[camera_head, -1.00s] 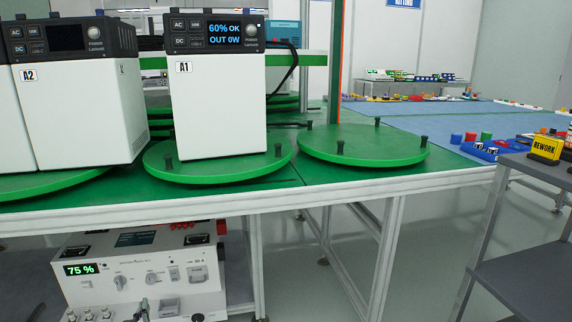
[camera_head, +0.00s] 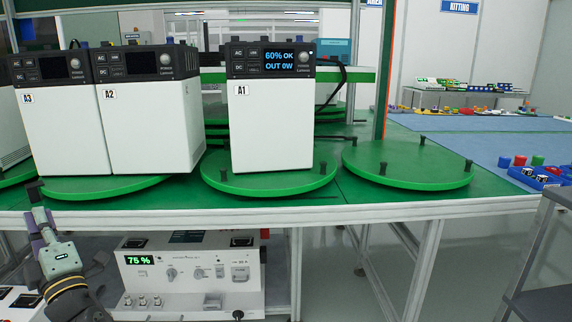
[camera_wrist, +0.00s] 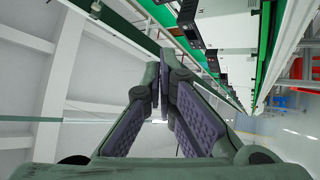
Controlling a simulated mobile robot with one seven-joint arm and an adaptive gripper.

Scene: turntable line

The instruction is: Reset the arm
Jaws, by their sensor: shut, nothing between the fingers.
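My gripper (camera_head: 38,206) is at the lower left of the head view, in front of the edge of the green-topped bench. Its fingers point up and are shut and empty. In the wrist view the two purple-padded fingers (camera_wrist: 163,80) meet at their tips with nothing between them. My wrist and forearm reach down to the bottom left corner of the head view.
White power units A1 (camera_head: 271,125), A2 (camera_head: 153,130) and A3 (camera_head: 65,135) stand on green turntables. The right turntable (camera_head: 406,165) is bare except for its pegs. A white test box (camera_head: 180,258) showing 75 % sits under the bench. A grey shelf (camera_head: 545,285) stands at right.

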